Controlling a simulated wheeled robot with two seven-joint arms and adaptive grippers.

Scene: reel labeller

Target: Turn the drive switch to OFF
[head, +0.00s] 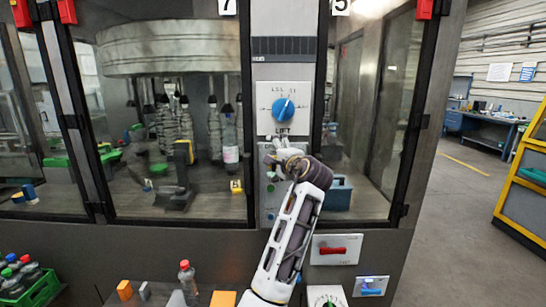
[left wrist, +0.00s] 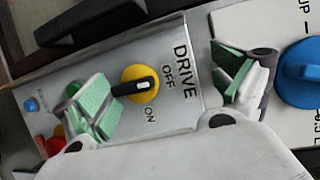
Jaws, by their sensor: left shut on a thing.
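The drive switch (left wrist: 140,85) is a yellow round knob with a black handle, on a grey plate (left wrist: 190,100) marked DRIVE, OFF and ON. The white mark on its handle points to the right in the left wrist view, nearer the OFF word than the ON word. My left gripper (left wrist: 165,90) has its green-padded fingers on either side of the switch and is shut on it. In the head view my left gripper (head: 284,160) is at the machine's central column, hiding the switch. My right gripper is not in view.
A blue knob (head: 283,110) on a white plate sits just above my gripper. Glass doors (head: 180,120) flank the column. Below are a red handle (head: 332,251), a bottle (head: 187,278) and a green crate (head: 30,290). Open floor lies to the right.

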